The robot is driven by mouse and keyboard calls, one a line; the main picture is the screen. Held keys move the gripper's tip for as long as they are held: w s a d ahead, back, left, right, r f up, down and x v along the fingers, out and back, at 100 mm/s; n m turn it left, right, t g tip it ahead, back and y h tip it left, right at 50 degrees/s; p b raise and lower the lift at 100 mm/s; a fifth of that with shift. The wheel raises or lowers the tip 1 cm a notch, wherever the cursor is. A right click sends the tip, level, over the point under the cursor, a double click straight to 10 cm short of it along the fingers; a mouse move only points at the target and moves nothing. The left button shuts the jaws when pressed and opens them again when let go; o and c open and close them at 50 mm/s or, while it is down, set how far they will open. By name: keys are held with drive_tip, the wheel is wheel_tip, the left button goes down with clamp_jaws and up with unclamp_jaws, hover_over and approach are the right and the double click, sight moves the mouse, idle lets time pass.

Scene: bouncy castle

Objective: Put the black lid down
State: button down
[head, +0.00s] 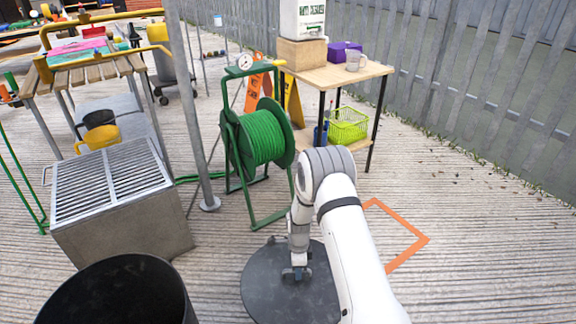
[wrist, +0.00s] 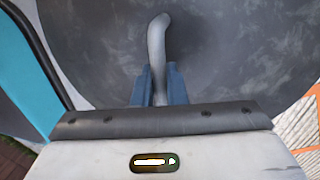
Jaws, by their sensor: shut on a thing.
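The black lid (head: 262,292) is a round dark disc below my arm in the head view, roughly level. It fills much of the wrist view (wrist: 240,55), with a grey bent handle (wrist: 158,45) standing on it. My gripper (head: 296,272) is over the lid's middle, and its blue fingers (wrist: 158,86) are closed on the handle. I cannot tell whether the lid hangs above the deck or touches it. An orange outline (head: 408,256) on the deck lies right of the lid, partly hidden by my arm.
An open black bin (head: 120,290) stands at the lower left, beside a grated metal box (head: 125,205). A green hose reel (head: 262,140) and a small wooden table (head: 345,75) stand behind the lid. The deck (head: 480,250) to the right is clear up to the fence.

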drive_tip(key=w+d+r+n+t+h, duration=0.1)
drive_tip(key=w+d+r+n, duration=0.2)
drive_tip(key=d+r+n, duration=0.5)
drive_tip(key=w+d+r+n+t+h, duration=0.15)
drive_tip(key=d+r+n, duration=0.25)
drive_tip(key=r+n, duration=0.7)
drive_tip(key=s+r+p, duration=0.4)
drive_tip(key=r+p, duration=1)
drive_tip(key=s+r+m+p, duration=0.1)
drive_tip(key=s+r+p, duration=0.3)
drive_tip(key=r+p, duration=0.9)
drive_tip(key=shift+s+d+r+p, duration=0.2)
drive_tip(key=shift+s+r+p, duration=0.2)
drive_tip(key=shift+p, duration=0.65)
drive_tip(key=shift+d+y, duration=0.1)
drive_tip(key=shift+y, duration=0.15)
